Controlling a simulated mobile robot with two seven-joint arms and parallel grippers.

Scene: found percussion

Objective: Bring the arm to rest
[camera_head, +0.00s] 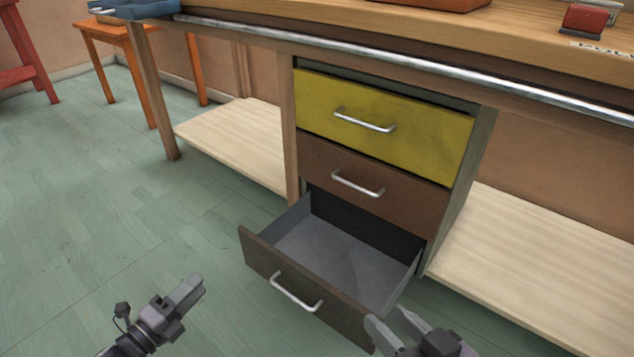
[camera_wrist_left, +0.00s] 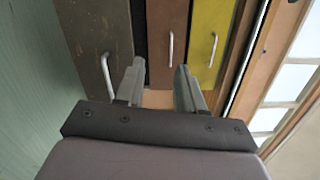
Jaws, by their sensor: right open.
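My left gripper (camera_head: 190,288) is over the green floor, left of the drawer unit, clear of it. In the left wrist view its two fingers (camera_wrist_left: 159,82) stand apart with nothing between them. My right gripper (camera_head: 384,322) is at the bottom edge, in front of the right end of the open bottom drawer (camera_head: 305,290). It is open and appears empty. I cannot tell whether it touches the drawer front. The bottom drawer is pulled out and looks empty. It also shows in the left wrist view (camera_wrist_left: 100,35).
The middle brown drawer (camera_head: 400,202) and yellow top drawer (camera_head: 420,130) look closed. The workbench (camera_head: 400,25) is above them, with pale low shelves (camera_head: 235,140) on both sides. An orange table (camera_head: 103,33) and red stool (camera_head: 32,50) stand far left. Floor at left is clear.

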